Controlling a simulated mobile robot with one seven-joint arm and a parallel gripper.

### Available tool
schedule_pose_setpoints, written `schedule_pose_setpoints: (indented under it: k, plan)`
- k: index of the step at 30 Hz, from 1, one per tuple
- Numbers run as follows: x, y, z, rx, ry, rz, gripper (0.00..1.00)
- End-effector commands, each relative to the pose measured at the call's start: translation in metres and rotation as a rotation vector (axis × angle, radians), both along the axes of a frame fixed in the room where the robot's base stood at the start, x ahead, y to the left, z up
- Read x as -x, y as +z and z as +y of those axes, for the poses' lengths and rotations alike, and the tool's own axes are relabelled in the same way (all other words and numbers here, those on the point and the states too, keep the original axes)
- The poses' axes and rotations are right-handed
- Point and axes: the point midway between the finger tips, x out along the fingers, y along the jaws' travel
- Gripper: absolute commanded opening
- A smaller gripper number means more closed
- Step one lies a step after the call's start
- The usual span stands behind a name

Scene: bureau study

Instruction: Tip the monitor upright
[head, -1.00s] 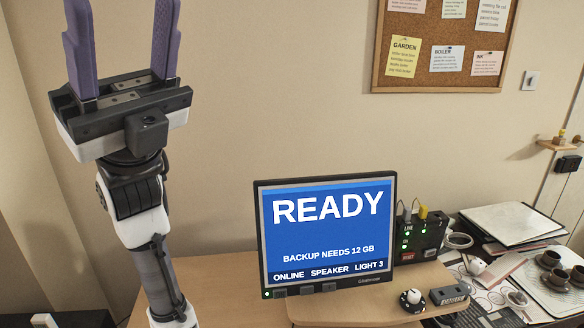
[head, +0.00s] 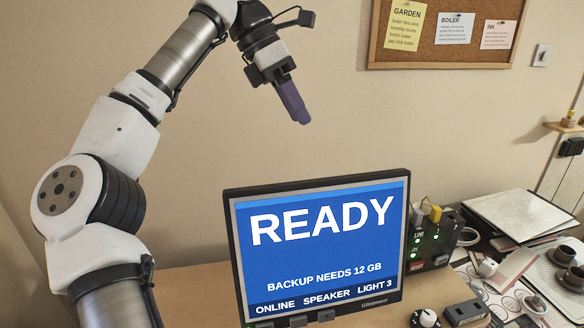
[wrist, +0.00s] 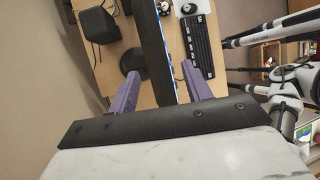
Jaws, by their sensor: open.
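The monitor (head: 318,252) stands on the desk in the head view, its blue screen reading "READY" and "BACKUP NEEDS 12 GB". I cannot tell exactly how far it tilts. My gripper (head: 302,120) hangs above and behind its top edge, pointing down, apart from it. In the wrist view, my gripper (wrist: 160,74) is open, with one purple finger on each side of the line of the monitor's top edge (wrist: 156,50). A dark round stand foot (wrist: 133,63) shows behind the monitor. Nothing is held.
A black speaker-like box (wrist: 97,25) stands behind the monitor. A keyboard (wrist: 203,45) and mouse (wrist: 189,8) lie in front. A box with green lights (head: 432,236) and papers (head: 520,212) are at the right. The wall is close behind.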

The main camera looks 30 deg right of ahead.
Motion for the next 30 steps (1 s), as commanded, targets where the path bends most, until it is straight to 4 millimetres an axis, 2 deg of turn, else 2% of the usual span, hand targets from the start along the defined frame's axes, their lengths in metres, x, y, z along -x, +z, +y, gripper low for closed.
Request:
schedule_pose_setpoints:
  k: [5,8,24,30]
  plan:
    - [-0.004,-0.004,0.007,-0.064,0.013,-0.018,0.49]
    - [-0.001,-0.015,0.004,-0.065,0.012,-0.016,0.49]
    - [0.032,-0.099,-0.027,-0.06,0.012,-0.016,0.49]
    - [0.039,-0.119,-0.034,-0.06,0.013,-0.018,0.49]
